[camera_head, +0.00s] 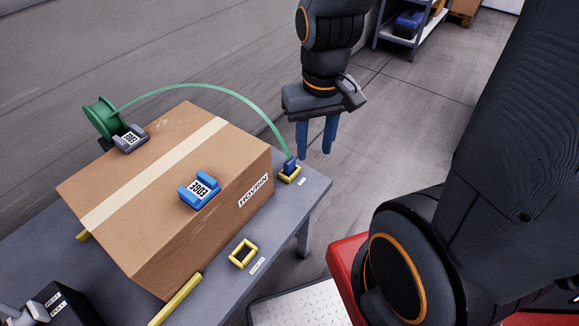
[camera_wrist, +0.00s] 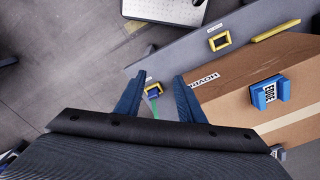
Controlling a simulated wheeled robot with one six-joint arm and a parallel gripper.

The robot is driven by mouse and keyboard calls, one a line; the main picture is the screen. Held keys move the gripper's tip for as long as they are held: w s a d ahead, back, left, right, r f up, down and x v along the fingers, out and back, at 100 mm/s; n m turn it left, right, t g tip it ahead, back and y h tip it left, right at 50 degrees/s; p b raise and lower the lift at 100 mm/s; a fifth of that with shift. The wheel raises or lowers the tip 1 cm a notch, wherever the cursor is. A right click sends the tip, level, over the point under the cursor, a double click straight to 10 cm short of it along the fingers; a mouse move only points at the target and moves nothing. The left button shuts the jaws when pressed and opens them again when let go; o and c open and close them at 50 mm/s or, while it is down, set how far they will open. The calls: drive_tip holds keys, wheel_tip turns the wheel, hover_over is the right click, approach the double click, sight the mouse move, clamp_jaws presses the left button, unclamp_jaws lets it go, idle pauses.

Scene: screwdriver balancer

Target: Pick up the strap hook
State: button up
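The strap hook (camera_head: 290,166) is a small blue piece at the end of a green strap (camera_head: 222,91). It sits in a yellow square holder (camera_head: 291,178) at the grey table's far right corner. The strap arches over the box from a green reel (camera_head: 102,118). My gripper (camera_head: 315,153) has blue fingers pointing down, apart and empty, above and slightly right of the hook in the head view. In the wrist view the strap hook (camera_wrist: 154,92) shows between the two spread fingers of my gripper (camera_wrist: 159,77), beyond them and not touching as far as I can see.
A taped cardboard box (camera_head: 150,220) fills most of the grey table (camera_head: 314,186). A blue edge protector (camera_head: 199,190) and a grey one (camera_head: 130,139) sit on it. An empty yellow holder (camera_head: 243,253) and a yellow bar (camera_head: 176,300) lie in front.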

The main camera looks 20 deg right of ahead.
drive_tip(key=shift+o, duration=0.5)
drive_tip(key=n+p, duration=0.3)
drive_tip(key=n, duration=2.1)
hover_over(290, 159)
drive_tip(key=f, duration=1)
drive_tip(key=s+f, duration=0.1)
drive_tip(key=f, duration=0.4)
drive_tip(key=shift+a+f, duration=0.2)
drive_tip(key=shift+w+f+n, duration=0.35)
drive_tip(key=shift+f+n, duration=0.25)
drive_tip(key=shift+f, duration=0.25)
drive_tip(key=shift+w+d+f+p, duration=0.1)
drive_tip(key=shift+f+p, duration=0.35)
drive_tip(key=shift+f, duration=1.4)
drive_tip(key=shift+w+d+f+p, duration=0.1)
drive_tip(key=shift+f+p, duration=0.3)
drive_tip(key=shift+f, duration=1.4)
drive_tip(key=shift+s, duration=0.1)
drive_tip(key=shift+c, duration=0.3)
clamp_jaws()
